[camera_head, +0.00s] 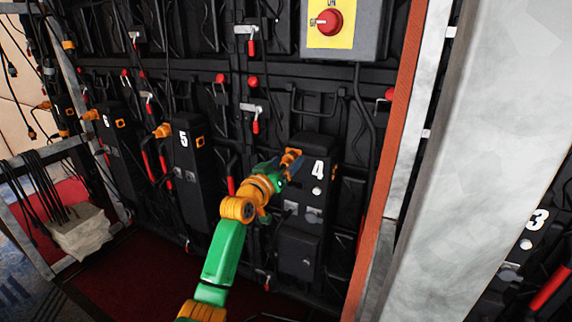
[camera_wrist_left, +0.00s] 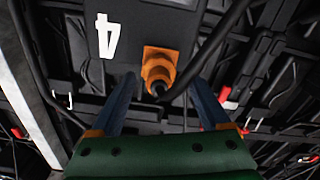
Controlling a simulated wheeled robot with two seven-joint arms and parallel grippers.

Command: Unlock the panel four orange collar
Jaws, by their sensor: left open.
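The black panel box marked 4 (camera_head: 318,200) stands on the video wall frame right of centre in the head view. Its orange collar (camera_head: 292,157) is at the box's upper left corner. In the left wrist view the orange collar (camera_wrist_left: 158,68) sits on the box face beside the white 4, with a black cable end coming out of it. My left gripper (camera_head: 283,172) is at the collar; its two blue fingers (camera_wrist_left: 160,95) are open and spread to either side below it, not closed on it. My right gripper is in neither view.
Boxes marked 5 (camera_head: 184,150) and 6 (camera_head: 108,125) with orange collars stand to the left. A grey pillar (camera_head: 470,150) and orange strip (camera_head: 388,150) bound the right. Loose cables hang around the frame.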

